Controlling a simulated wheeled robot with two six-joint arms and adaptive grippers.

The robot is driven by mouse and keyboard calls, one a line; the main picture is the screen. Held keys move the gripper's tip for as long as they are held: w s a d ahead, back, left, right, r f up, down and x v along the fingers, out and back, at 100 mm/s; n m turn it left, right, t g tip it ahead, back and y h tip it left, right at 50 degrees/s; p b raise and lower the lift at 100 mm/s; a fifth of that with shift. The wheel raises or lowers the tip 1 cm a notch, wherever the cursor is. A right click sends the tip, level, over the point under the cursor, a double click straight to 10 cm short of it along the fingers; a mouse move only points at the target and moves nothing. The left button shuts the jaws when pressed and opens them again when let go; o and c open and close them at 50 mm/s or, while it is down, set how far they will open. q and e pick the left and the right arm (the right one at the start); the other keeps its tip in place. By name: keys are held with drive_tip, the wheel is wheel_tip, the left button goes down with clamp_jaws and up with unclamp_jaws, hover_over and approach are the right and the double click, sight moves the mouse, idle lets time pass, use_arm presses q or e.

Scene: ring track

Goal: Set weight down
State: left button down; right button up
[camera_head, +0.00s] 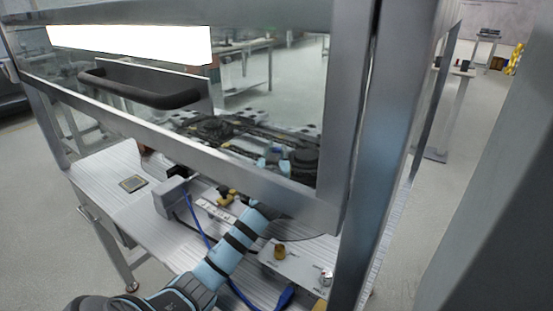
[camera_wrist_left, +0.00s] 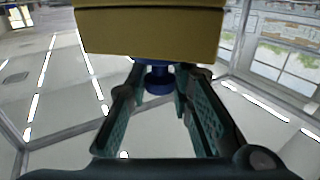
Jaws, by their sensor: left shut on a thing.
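My left gripper (camera_wrist_left: 160,88) shows in the left wrist view, its two green-lined fingers shut on the blue knob (camera_wrist_left: 158,78) of a weight. The weight's yellow block (camera_wrist_left: 150,32) fills the top of that view, beyond the fingertips. In the head view my light-blue left arm reaches under the raised glass door (camera_head: 270,60) into the enclosure. Its gripper end is seen only dimly through the glass, close to dark track parts (camera_head: 215,130). Whether the weight touches anything is hidden. My right gripper is not in view.
The door's metal lower frame (camera_head: 150,130) crosses above my arm. A thick metal post (camera_head: 375,130) stands to its right. A white panel with a brass knob (camera_head: 279,251), a grey box (camera_head: 172,195) and a blue cable (camera_head: 215,245) lie near the arm.

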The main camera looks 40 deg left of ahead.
use_arm(q)
drive_tip(key=shift+f, duration=0.25)
drive_tip(key=shift+r, duration=0.1)
drive_tip(key=c, duration=1.4)
unclamp_jaws()
drive_tip(key=shift+c, duration=0.2)
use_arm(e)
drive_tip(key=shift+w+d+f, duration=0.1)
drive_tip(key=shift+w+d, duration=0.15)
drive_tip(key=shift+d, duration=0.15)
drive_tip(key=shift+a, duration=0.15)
use_arm(q)
drive_tip(key=p+v, duration=0.2)
drive_tip(key=v, duration=1)
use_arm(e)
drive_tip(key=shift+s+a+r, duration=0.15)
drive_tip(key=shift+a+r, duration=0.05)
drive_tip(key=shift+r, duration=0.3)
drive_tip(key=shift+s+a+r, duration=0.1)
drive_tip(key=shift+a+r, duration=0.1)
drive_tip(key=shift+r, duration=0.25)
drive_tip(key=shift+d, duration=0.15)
